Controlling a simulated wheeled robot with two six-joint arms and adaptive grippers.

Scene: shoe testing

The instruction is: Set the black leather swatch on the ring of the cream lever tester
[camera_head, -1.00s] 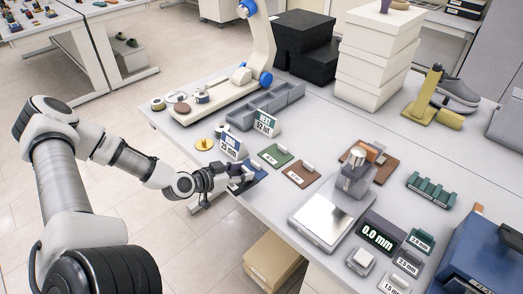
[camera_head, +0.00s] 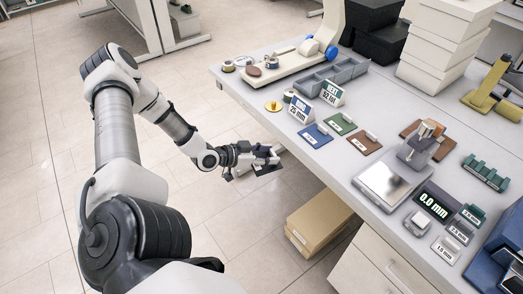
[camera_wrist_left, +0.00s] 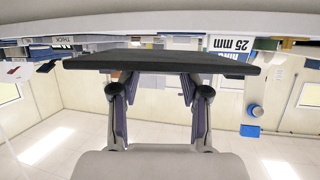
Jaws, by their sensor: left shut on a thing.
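My left gripper (camera_head: 268,157) is shut on the black leather swatch (camera_head: 268,168), beyond the table's front-left edge, over the floor side. In the left wrist view, the flat black swatch (camera_wrist_left: 160,66) spans the top of both fingers, and the fingers (camera_wrist_left: 160,100) stand on either side below it. The cream lever tester (camera_head: 292,58) stands at the far left of the table, with a long base, an upright arm and blue knobs. A small ring-like part (camera_head: 272,62) sits on its base; its details are too small to tell. My right gripper is out of view.
A gold disc (camera_head: 273,106) and grey bins (camera_head: 326,79) stand toward the tester.

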